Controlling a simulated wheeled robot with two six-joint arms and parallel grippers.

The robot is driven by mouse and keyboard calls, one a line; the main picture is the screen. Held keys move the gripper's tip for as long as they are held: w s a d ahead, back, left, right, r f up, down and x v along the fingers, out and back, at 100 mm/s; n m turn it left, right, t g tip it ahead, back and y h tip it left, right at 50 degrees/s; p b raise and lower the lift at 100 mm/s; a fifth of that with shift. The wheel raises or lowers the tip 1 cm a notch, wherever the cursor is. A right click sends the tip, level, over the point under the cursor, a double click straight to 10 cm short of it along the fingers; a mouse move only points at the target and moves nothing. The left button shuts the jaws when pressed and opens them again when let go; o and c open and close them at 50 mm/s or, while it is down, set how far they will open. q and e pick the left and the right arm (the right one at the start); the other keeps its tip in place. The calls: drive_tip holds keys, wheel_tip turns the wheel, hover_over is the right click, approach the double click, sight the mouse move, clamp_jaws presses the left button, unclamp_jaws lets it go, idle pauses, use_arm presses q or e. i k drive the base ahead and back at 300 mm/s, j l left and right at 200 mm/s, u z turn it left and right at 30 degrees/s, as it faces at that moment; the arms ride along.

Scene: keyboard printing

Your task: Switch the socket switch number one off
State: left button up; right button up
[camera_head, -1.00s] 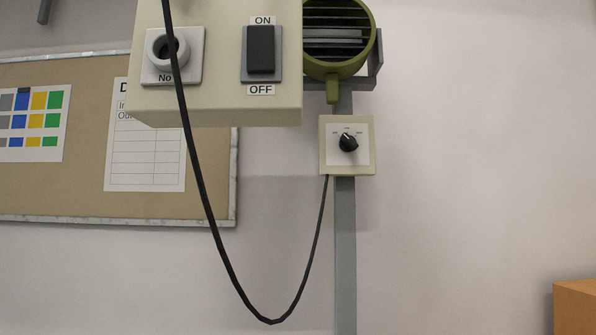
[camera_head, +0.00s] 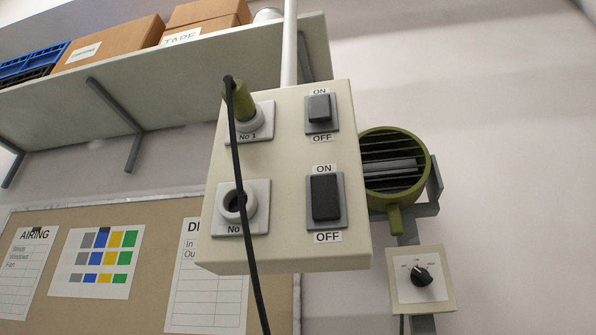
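Below are an empty second socket (camera_head: 240,205) and a second black switch (camera_head: 325,197). Neither of my grippers is in view.
A green fan heater (camera_head: 396,168) is mounted right of the box, with a dial control (camera_head: 421,276) below it. A shelf (camera_head: 120,85) with boxes is above left, and a pinboard (camera_head: 150,215) is behind. The wall at right is bare.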

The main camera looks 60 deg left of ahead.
sight(319, 110)
drive_tip(key=k+j+u, duration=0.55)
drive_tip(key=j, duration=0.35)
drive_tip(key=k+l, duration=0.05)
drive_tip(key=k, duration=0.05)
